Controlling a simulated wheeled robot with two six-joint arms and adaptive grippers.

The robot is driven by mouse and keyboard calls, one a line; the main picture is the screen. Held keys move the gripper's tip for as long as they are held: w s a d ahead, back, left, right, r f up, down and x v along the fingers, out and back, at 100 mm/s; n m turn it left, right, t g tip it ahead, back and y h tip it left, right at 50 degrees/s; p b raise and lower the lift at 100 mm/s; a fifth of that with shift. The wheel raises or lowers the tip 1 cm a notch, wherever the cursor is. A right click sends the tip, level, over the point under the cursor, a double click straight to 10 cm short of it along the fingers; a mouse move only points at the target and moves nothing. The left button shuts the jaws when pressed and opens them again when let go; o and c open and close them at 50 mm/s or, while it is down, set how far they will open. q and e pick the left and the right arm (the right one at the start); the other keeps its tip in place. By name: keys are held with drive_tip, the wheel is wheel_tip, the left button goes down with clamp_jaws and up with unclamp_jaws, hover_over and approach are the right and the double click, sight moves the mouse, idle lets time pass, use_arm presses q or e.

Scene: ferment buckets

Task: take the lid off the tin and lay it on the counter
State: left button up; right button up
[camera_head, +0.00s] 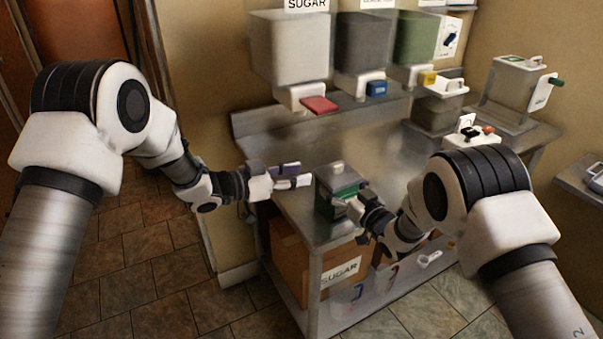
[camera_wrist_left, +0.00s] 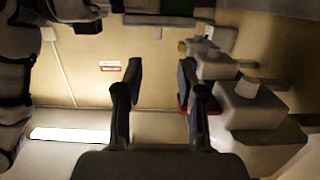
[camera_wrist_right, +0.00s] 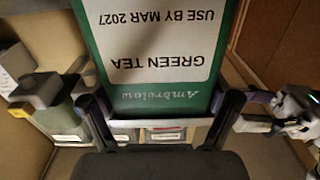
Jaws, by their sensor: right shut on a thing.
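The green tin (camera_head: 326,199) stands on the near left part of the steel counter (camera_head: 298,207). Its grey lid (camera_head: 336,172) appears to sit on top, with a small raised part. My right gripper (camera_head: 352,202) is shut on the tin from the right. In the right wrist view the tin (camera_wrist_right: 155,50) fills the upper middle, with an upside-down GREEN TEA label, between my fingers (camera_wrist_right: 160,115). A pale strip at its lower edge there may be the lid. My left gripper (camera_head: 292,175) is open and empty, just left of the tin at about lid height, apart from it.
Wall dispensers (camera_head: 290,50) hang above the counter's back, with red, blue and yellow parts. Grey containers (camera_head: 437,112) stand at the back right. A cardboard SUGAR box (camera_head: 297,265) and clear buckets (camera_head: 352,298) sit on the shelf below. The counter's middle behind the tin is clear.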

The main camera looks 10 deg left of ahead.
sight(339, 166)
use_arm(q)
drive_tip(key=x, duration=1.2)
use_arm(e)
drive_tip(key=shift+f, duration=0.15)
use_arm(q)
drive_tip(key=shift+s, duration=0.1)
clamp_jaws()
drive_tip(key=shift+r, duration=0.15)
drive_tip(key=shift+r, duration=1)
wheel_tip(339, 166, up, 4)
drive_tip(key=shift+f, duration=0.1)
use_arm(e)
drive_tip(key=o, duration=1.4)
drive_tip(key=shift+o, duration=0.2)
drive_tip(key=shift+w, duration=0.1)
